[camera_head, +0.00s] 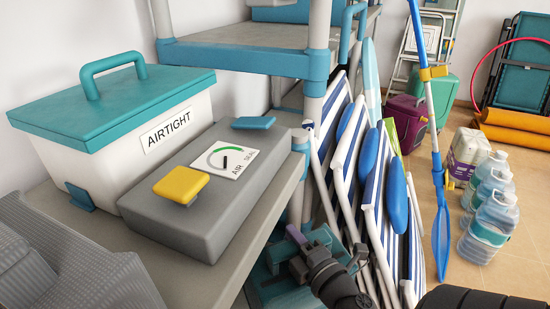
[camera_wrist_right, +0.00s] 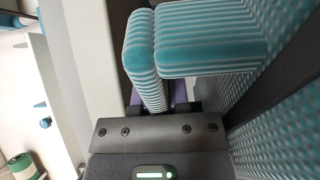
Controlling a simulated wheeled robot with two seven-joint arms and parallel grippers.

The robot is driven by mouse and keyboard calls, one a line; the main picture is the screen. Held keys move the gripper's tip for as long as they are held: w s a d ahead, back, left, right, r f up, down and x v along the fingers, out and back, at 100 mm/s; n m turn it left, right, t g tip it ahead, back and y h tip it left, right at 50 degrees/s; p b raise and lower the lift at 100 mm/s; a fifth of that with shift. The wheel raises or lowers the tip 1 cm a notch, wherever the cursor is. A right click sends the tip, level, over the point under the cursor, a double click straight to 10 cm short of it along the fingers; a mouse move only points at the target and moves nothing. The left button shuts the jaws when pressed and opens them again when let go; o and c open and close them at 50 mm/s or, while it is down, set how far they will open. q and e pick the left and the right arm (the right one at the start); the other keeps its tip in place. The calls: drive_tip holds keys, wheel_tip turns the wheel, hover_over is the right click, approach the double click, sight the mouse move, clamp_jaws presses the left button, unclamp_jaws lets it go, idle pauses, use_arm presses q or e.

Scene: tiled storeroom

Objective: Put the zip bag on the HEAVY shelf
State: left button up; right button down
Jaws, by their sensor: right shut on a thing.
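My right gripper (camera_head: 300,238), dark with purple fingers, is low beside the grey shelf, above a teal thing (camera_head: 272,288). In the right wrist view it is shut on a teal ribbed bar (camera_wrist_right: 145,60), which looks like part of a larger teal ribbed thing (camera_wrist_right: 280,40). I cannot tell whether this is the zip bag. No shelf shows a HEAVY label. A white box (camera_head: 140,140) with a teal handled lid, labelled AIRTIGHT, stands on the grey shelf (camera_head: 228,283). My left gripper is not in view.
A grey device (camera_head: 225,190) with a dial and yellow and blue pads sits by the box. A grey ribbed thing (camera_head: 75,265) is at lower left. Folded blue-striped chairs (camera_head: 350,170) and a blue net (camera_head: 442,235) stand close right of my gripper. Bottles (camera_head: 490,215) are on the floor.

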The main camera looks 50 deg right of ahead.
drive_tip(key=w+a+b, duration=0.1)
drive_tip(key=w+a, duration=0.2)
drive_tip(key=w, duration=0.6)
drive_tip(key=w+a, duration=0.3)
drive_tip(key=w, duration=0.6)
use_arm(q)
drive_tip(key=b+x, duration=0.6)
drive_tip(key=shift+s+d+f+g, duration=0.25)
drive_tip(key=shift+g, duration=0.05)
use_arm(e)
wheel_tip(320, 180, down, 7)
drive_tip(key=c, duration=1)
unclamp_jaws()
drive_tip(key=shift+s+a+f, duration=0.1)
drive_tip(key=shift+f, duration=0.05)
drive_tip(key=o, duration=0.4)
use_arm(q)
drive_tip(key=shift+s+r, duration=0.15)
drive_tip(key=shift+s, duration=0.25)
